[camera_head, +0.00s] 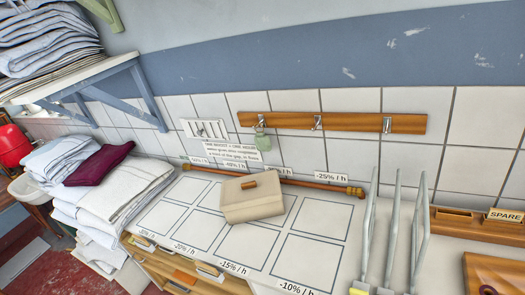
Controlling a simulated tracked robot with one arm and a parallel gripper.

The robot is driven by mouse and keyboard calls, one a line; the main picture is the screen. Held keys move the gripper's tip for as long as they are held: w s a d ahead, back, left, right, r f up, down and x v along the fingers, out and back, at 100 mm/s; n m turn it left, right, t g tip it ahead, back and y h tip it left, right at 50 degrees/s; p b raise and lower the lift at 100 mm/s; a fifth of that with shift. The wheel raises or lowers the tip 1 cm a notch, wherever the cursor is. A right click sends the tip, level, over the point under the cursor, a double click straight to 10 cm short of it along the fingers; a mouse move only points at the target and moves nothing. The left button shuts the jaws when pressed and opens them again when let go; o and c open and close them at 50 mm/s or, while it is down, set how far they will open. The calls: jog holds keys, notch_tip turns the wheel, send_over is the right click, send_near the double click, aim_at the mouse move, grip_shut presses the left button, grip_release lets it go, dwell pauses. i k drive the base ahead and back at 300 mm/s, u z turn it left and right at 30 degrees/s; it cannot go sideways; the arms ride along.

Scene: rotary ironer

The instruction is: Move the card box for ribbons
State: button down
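A beige lidded box (252,203), which looks like the card box, sits on the white worktop (180,238). It has a small brown piece on its lid. It stands near the middle of a grid of outlined squares and covers parts of several of them. No writing on the box is readable. My gripper does not show in this view.
Percentage labels (232,269) edge the grid. A brown pipe (300,184) runs behind it. Grey upright wire loops (393,235) stand to the right, near a wooden rack marked SPARE (475,226). Folded linen (120,185) is piled left. A hook rail (345,123) hangs above.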

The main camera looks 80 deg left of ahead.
aim_at(277, 208)
jog(key=z, duration=0.8)
jog(key=k, duration=2.05)
jog(key=u, duration=2.3)
jog(key=i, duration=1.05)
